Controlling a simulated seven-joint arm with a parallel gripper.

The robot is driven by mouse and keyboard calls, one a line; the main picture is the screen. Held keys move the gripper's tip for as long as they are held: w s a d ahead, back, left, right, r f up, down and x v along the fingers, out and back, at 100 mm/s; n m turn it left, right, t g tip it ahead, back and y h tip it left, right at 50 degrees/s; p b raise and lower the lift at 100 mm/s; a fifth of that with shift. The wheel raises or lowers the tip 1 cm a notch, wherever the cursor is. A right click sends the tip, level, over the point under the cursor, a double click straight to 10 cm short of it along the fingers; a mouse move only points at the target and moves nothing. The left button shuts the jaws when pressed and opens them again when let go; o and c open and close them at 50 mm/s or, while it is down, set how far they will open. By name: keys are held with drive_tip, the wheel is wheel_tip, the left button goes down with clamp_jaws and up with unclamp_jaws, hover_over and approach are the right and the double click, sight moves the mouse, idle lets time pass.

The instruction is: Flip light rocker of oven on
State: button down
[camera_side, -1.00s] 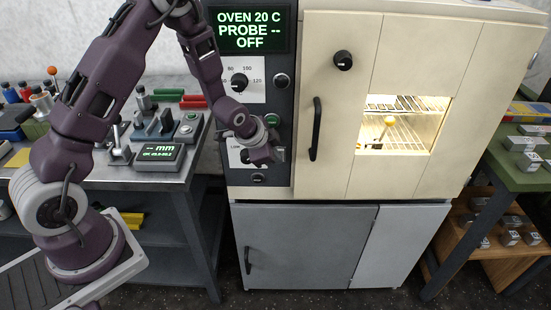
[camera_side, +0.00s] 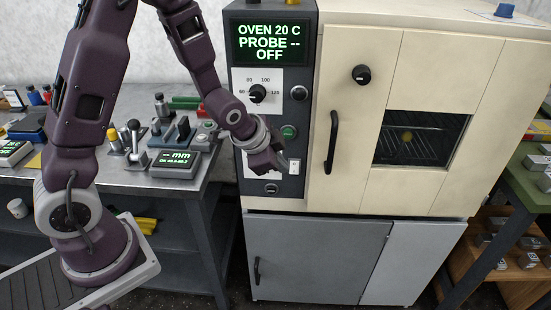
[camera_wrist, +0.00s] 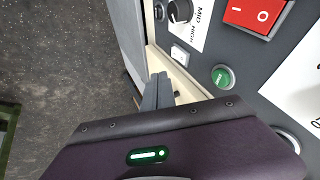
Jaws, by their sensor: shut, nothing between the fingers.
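The beige oven (camera_side: 395,150) has a dark control panel on its left. A small white rocker (camera_side: 294,166) sits low on the panel, just right of my gripper (camera_side: 279,167); no label for it is readable. It also shows in the wrist view (camera_wrist: 179,54), up and right of my gripper (camera_wrist: 158,92). My gripper is shut and empty, close to the panel; I cannot tell whether it touches it. The oven window (camera_side: 422,138) is dark inside. The display (camera_side: 268,43) reads OVEN 20 C, PROBE --, OFF.
A green button (camera_wrist: 222,77), a red rocker (camera_wrist: 252,14) and a knob (camera_wrist: 180,11) are near the white rocker. The black door handle (camera_side: 332,142) stands out right of the panel. A metal bench (camera_side: 190,178) with instruments is at left.

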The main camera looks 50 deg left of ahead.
sight(291, 171)
drive_tip(key=shift+v, duration=1.6)
drive_tip(key=shift+f, duration=0.1)
drive_tip(key=shift+s+d+f, duration=0.15)
drive_tip(key=shift+d+f, duration=0.05)
drive_tip(key=shift+f, duration=0.35)
drive_tip(key=x, duration=0.4)
drive_tip(key=a+x, duration=0.1)
drive_tip(key=x, duration=0.3)
drive_tip(key=w+a+r+x, duration=0.1)
drive_tip(key=x, duration=0.2)
drive_tip(key=shift+w+f, duration=0.3)
drive_tip(key=shift+f, duration=0.05)
drive_tip(key=shift+w+a+f, duration=0.1)
drive_tip(key=shift+w+a, duration=0.2)
drive_tip(key=shift+a, duration=0.05)
